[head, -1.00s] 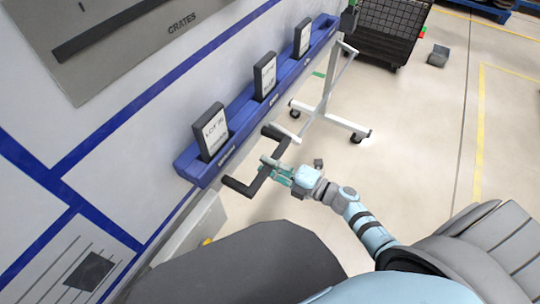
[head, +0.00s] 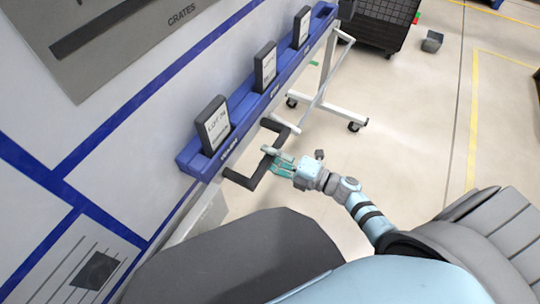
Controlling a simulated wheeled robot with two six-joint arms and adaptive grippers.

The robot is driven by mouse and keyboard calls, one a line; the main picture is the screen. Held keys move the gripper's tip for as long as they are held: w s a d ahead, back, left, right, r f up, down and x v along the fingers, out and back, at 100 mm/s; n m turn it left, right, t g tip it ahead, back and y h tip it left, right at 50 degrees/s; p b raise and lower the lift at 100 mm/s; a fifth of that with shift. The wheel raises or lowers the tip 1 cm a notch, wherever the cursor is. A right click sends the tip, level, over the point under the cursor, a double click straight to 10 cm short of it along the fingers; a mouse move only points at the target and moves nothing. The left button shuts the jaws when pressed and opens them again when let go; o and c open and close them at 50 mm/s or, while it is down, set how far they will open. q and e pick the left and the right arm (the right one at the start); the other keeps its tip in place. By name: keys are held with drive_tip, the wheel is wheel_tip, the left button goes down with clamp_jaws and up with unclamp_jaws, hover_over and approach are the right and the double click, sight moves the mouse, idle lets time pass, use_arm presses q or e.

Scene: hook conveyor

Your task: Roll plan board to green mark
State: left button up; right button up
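The plan board (head: 105,130) is a large white panel with blue lines on the left, with a blue tray (head: 190,162) along its edge and a white wheeled foot (head: 325,115). A black U-shaped handle (head: 250,183) sticks out from the board near the tray's close end. My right gripper (head: 268,158) is at the handle's bar. Its fingers look apart, with their tips at the bar; contact is unclear. A small green mark (head: 314,63) shows on the floor beyond the tray, partly hidden by the board's frame. My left gripper is out of view.
Black-framed cards, including a lot card (head: 214,125), stand in the tray. A black mesh cart (head: 385,22) stands at the back. A small grey object (head: 432,41) lies on the floor near it. The floor right of the board is largely clear, with yellow lines.

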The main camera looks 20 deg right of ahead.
drive_tip(key=shift+s+d, duration=0.15)
drive_tip(key=v, duration=1.1)
drive_tip(key=shift+s+d, duration=0.15)
drive_tip(key=shift+s, duration=0.1)
